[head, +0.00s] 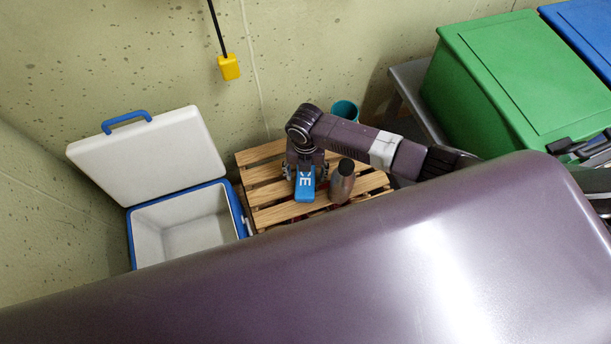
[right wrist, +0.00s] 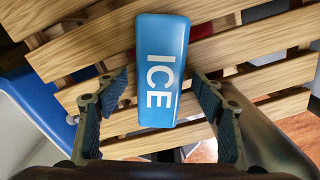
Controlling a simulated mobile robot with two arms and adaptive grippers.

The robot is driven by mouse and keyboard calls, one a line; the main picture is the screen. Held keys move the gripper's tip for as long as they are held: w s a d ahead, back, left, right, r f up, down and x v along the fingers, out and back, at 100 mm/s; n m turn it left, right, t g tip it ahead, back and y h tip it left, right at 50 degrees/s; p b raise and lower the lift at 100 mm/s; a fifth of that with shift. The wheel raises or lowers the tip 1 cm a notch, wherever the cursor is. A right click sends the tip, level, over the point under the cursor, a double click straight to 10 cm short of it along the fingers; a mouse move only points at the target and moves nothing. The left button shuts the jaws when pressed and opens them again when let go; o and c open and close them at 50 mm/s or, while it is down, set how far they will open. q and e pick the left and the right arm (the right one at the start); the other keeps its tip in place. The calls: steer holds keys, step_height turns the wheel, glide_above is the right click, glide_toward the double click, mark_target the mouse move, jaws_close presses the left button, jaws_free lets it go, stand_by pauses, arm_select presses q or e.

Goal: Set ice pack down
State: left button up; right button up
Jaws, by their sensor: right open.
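The blue ice pack (head: 305,187), lettered ICE in white, lies on the wooden slatted pallet (head: 262,172). In the right wrist view the ice pack (right wrist: 161,60) is seen from above on the pale slats. My right gripper (head: 305,174) is over it, pointing down. In the right wrist view my right gripper (right wrist: 160,92) is open, one finger on each side of the ice pack with a visible gap to both. The gripper hides part of the ice pack in the head view. I do not make out my left gripper.
An open white cooler (head: 185,228) with a blue rim stands left of the pallet, empty inside. A dark bottle (head: 342,182) stands just right of the ice pack. A teal cup (head: 345,110) is behind my arm. Green (head: 520,80) and blue (head: 585,32) bins are at right.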

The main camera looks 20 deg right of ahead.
steer(key=shift+c, duration=0.3)
steer(key=shift+r, duration=0.1)
steer(key=c, duration=1.6)
